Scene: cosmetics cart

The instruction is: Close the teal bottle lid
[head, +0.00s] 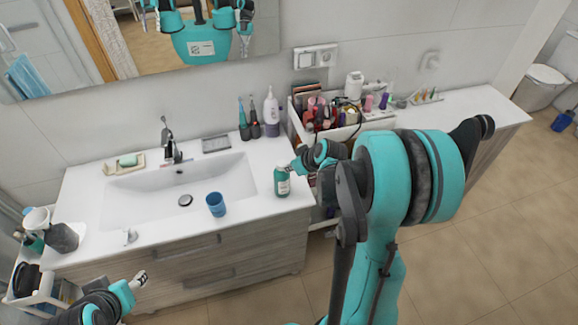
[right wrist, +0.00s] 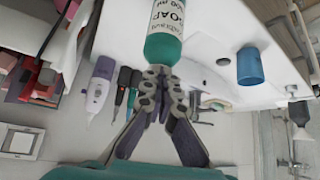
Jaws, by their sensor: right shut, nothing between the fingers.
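The teal bottle (head: 283,184) with a white label stands upright on the counter, right of the sink. In the right wrist view the bottle (right wrist: 168,22) appears upside down at the top, with "SOAP" on its label. My right gripper (head: 291,168) is at the bottle's top end. In the right wrist view its fingertips (right wrist: 158,72) are together, empty, and at or very near the teal top. They hide the lid, so I cannot tell its state. My left gripper (head: 140,279) is low in front of the cabinet, away from the bottle; its jaw state is unclear.
A blue cup (head: 216,204) stands by the sink's front edge. Toothbrushes and a white-purple dispenser (head: 271,112) stand behind the bottle. A crowded cosmetics box (head: 372,124) is to the right. The sink basin (head: 145,200) is empty.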

